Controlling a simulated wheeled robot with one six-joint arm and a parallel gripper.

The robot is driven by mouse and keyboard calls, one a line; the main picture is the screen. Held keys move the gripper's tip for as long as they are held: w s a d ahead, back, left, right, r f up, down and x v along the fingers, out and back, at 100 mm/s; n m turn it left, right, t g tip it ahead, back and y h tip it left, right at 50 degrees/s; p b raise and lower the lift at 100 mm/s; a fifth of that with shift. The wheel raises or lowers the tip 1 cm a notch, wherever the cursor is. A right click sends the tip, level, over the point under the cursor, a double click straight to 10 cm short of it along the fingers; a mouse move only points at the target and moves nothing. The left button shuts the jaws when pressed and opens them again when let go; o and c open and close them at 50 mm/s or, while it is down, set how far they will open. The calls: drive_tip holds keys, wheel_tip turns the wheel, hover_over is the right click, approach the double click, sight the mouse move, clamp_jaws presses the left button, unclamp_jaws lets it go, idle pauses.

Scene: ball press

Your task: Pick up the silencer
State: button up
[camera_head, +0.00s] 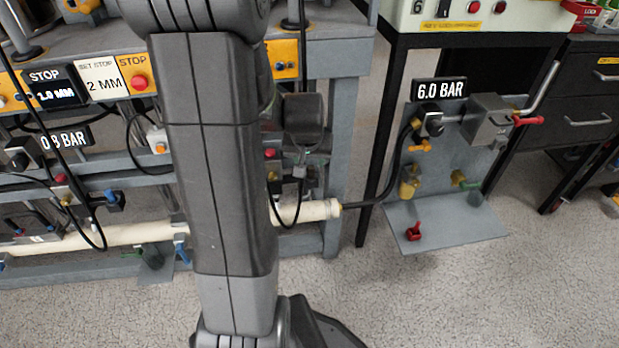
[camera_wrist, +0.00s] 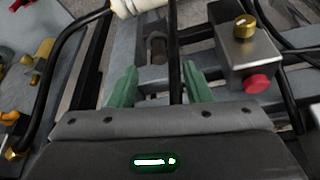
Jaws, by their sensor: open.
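My gripper (camera_wrist: 160,69) shows in the wrist view with its two green fingers apart and nothing held between them. A small dark grey cylinder (camera_wrist: 157,50) lies beyond the gap between the fingers, and a black hose or rod runs through the gap. To the right, a grey metal block (camera_wrist: 235,55) carries a brass hex fitting (camera_wrist: 244,26) on top and a red button (camera_wrist: 257,82) on its side. I cannot tell for sure which part is the silencer. In the head view my arm covers the middle of the bench.
A cream cylinder (camera_head: 305,211) runs low across the bench frame, with a black hose from its end to the grey 6.0 BAR panel (camera_head: 425,215). Open floor (camera_head: 420,305) lies in front.

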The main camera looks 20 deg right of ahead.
sight(311, 168)
drive_tip(key=b+x, duration=0.2)
drive_tip(key=x, duration=0.4)
drive_tip(key=shift+w+d+r, duration=0.1)
drive_tip(key=shift+w+d, duration=0.05)
drive_tip(key=shift+r, duration=0.1)
clamp_jaws()
